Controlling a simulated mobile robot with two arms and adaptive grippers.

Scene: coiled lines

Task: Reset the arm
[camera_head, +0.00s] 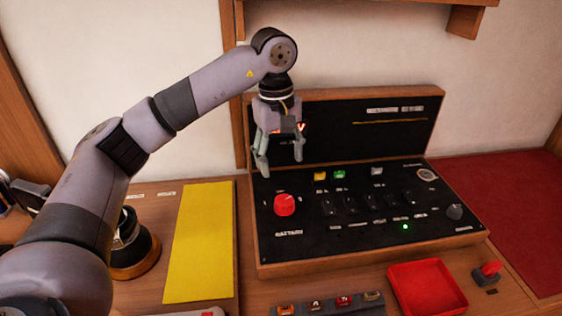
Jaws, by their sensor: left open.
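My left arm (120,150) comes in from the left and arches over the worktop. My left gripper (281,164) hangs down with its two fingers apart and nothing between them. In the picture it overlaps the back left part of a black control panel (345,245) in a wooden case. I cannot tell exactly how high it is above the panel. The panel carries a red knob (285,204), a yellow button (320,176), a green button (339,174), a lit green light (405,227) and several switches. My right gripper is not in view.
A yellow mat (200,245) lies left of the panel. A red tray (427,288), a small red-topped lever (490,270) and a row of small buttons (330,303) are in front. A red mat (510,205) lies at right. A wooden shelf (400,3) is on the wall above.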

